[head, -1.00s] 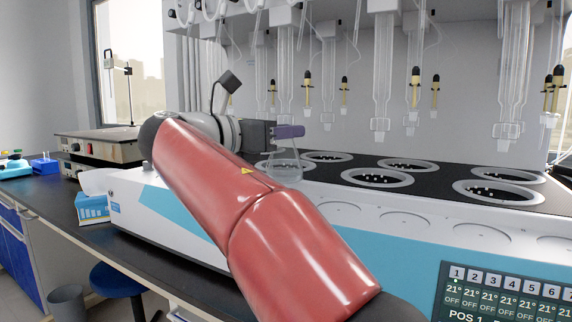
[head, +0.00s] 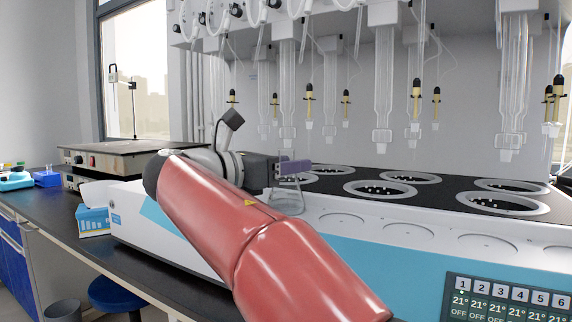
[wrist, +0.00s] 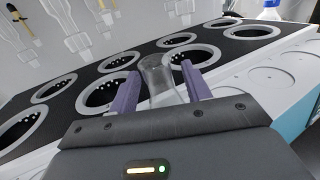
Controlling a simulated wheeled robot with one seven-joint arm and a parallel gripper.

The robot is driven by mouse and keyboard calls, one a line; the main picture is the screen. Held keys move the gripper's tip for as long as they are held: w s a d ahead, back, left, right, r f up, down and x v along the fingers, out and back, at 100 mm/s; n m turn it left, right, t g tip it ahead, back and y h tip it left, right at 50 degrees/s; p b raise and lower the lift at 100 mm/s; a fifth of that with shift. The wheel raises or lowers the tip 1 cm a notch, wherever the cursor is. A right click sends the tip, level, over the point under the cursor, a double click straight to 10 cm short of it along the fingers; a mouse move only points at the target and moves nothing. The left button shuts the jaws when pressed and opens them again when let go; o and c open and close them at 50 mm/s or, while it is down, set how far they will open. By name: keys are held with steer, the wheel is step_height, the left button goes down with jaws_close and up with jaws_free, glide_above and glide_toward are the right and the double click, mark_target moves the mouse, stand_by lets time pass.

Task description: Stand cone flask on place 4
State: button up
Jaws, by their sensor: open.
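The clear cone flask (head: 287,203) stands upright at the left of the distiller's white front ledge (head: 372,240), in line with the row of faint round places. My gripper (head: 292,168) is at the flask's neck, with its purple fingers on either side. In the wrist view the flask (wrist: 160,76) is between the two spread fingers (wrist: 161,93), which are open. My red forearm hides part of the ledge left of the flask, and the flask hides the place under it. No place number is readable on the ledge, so I cannot tell which place this is.
Ringed heating wells (head: 380,188) lie in the black top behind the ledge. Glass columns (head: 383,70) and yellow-black fittings (head: 309,100) hang above. A numbered display panel (head: 508,299) is at front right. The round places right of the flask are empty.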

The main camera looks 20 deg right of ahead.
steer(key=p+v, duration=0.1)
steer(key=v, duration=1.1)
